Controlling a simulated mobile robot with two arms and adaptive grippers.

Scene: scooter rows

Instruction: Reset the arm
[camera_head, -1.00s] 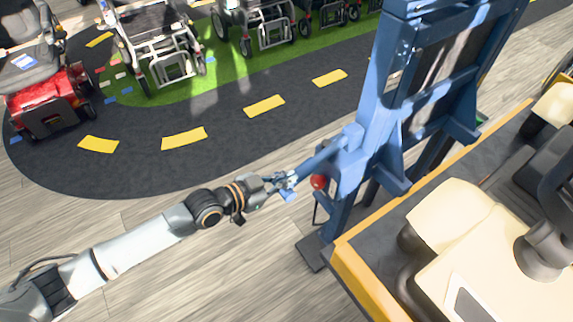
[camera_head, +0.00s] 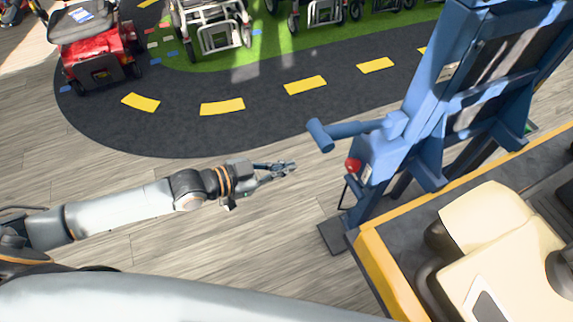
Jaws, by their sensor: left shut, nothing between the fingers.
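My left arm (camera_head: 125,205) comes in from the left and reaches out low over the wooden floor. Its gripper (camera_head: 288,168) is shut and empty, in the air to the left of the blue lift frame (camera_head: 425,110). The blue handle (camera_head: 345,131) of the frame stands apart from the gripper, a little above and to its right in the picture. A large pale, blurred surface (camera_head: 180,300), probably part of my own body, fills the bottom edge. My right gripper does not show.
A red ball knob (camera_head: 353,166) sits on the blue frame. A yellow-edged platform with cream seat parts (camera_head: 490,215) fills the lower right. A dark mat with yellow dashes (camera_head: 222,107), a red scooter (camera_head: 95,50) and several wheelchairs (camera_head: 215,25) lie beyond. Wooden floor (camera_head: 270,235) is bare.

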